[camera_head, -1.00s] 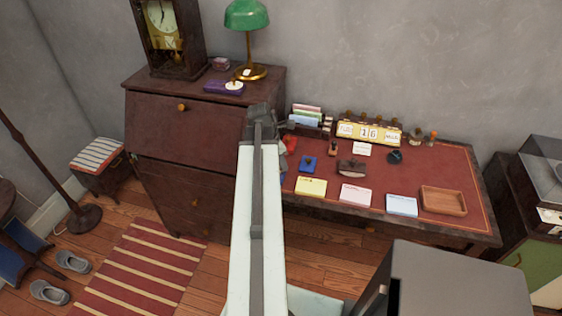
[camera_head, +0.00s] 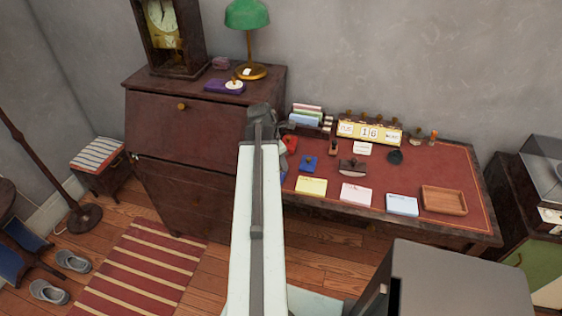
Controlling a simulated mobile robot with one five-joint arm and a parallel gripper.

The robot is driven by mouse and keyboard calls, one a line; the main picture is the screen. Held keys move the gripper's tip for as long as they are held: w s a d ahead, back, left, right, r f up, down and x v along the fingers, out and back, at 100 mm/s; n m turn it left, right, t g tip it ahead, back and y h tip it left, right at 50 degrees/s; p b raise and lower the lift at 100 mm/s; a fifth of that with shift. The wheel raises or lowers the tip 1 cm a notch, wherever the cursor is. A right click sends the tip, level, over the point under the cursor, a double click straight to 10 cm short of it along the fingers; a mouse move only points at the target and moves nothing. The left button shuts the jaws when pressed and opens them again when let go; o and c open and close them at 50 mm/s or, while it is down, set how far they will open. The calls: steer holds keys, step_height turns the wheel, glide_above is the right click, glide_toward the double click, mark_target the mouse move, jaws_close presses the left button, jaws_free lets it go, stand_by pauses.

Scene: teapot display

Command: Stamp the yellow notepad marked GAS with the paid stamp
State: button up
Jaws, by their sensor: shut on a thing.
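The yellow notepad (camera_head: 311,187) lies flat at the front left of the red desk top (camera_head: 435,168). Its marking is too small to read. My gripper (camera_head: 284,128) is at the far end of my arm, left of the desk's back part and up-left of the notepad, apart from it. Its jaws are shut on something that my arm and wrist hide. A wooden-handled stamp (camera_head: 333,147) stands on the desk behind the notepad. A blue pad (camera_head: 308,162) and a red pad (camera_head: 290,143) lie near it. I cannot tell which stamp is the paid one.
A pink notepad (camera_head: 355,195), a pale blue notepad (camera_head: 402,205) and a wooden tray (camera_head: 443,200) lie right of the yellow one. A dark rocker blotter (camera_head: 352,168) lies behind them. A letter rack (camera_head: 309,118) and calendar (camera_head: 369,132) stand at the back. A tall bureau (camera_head: 185,140) stands left.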

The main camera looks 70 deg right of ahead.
step_height(320, 180, up, 7)
steer(key=p, duration=0.7)
steer(key=shift+r, duration=0.1)
